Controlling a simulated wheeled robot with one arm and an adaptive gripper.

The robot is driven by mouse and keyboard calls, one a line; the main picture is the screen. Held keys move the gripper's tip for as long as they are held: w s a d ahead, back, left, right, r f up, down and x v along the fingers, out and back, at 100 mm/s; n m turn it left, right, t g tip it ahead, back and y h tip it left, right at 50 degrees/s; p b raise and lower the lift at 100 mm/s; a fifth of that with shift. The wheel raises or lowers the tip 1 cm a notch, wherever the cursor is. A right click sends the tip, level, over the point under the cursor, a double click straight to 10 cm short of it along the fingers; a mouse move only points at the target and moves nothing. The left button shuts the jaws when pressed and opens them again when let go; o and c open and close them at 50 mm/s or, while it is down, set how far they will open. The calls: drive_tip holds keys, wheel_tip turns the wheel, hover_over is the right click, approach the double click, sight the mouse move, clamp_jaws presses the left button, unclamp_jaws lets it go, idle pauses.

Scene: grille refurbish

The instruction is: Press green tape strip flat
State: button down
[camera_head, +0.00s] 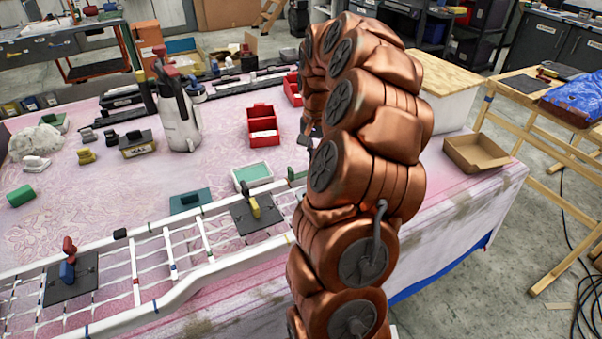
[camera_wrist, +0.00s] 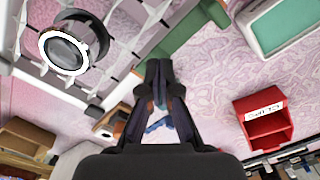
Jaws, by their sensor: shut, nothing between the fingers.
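The white grille frame (camera_head: 185,276) with its lattice lies along the near side of the pink-topped table. A green piece (camera_head: 297,176), which may be the tape strip, shows beside the frame, partly hidden by my arm. In the wrist view a long green piece (camera_wrist: 190,38) runs beside the white frame (camera_wrist: 50,88); I cannot tell whether it lies flat. My gripper (camera_wrist: 158,66) is shut and empty, with its tips appearing near the lower end of this green piece; contact cannot be told. In the head view my arm hides most of the gripper.
A white tray with a green pad (camera_head: 252,173) and a red bin (camera_head: 263,128) stand close behind the frame. Dark plates with a yellow-handled clamp (camera_head: 253,207) and a red-blue clamp (camera_head: 68,260) sit on the grille. A cardboard tray (camera_head: 476,153) is at the table's right corner.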

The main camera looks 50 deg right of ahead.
drive_tip(key=shift+f+b, duration=0.3)
drive_tip(key=shift+f, duration=0.15)
drive_tip(key=shift+f, duration=0.35)
drive_tip(key=shift+f+b, duration=0.35)
drive_tip(key=shift+b, duration=0.1)
drive_tip(key=shift+f, duration=0.2)
drive_tip(key=shift+f+b, duration=0.1)
drive_tip(key=shift+b, duration=1.15)
idle(2.0)
idle(0.4)
drive_tip(key=shift+r, duration=1.45)
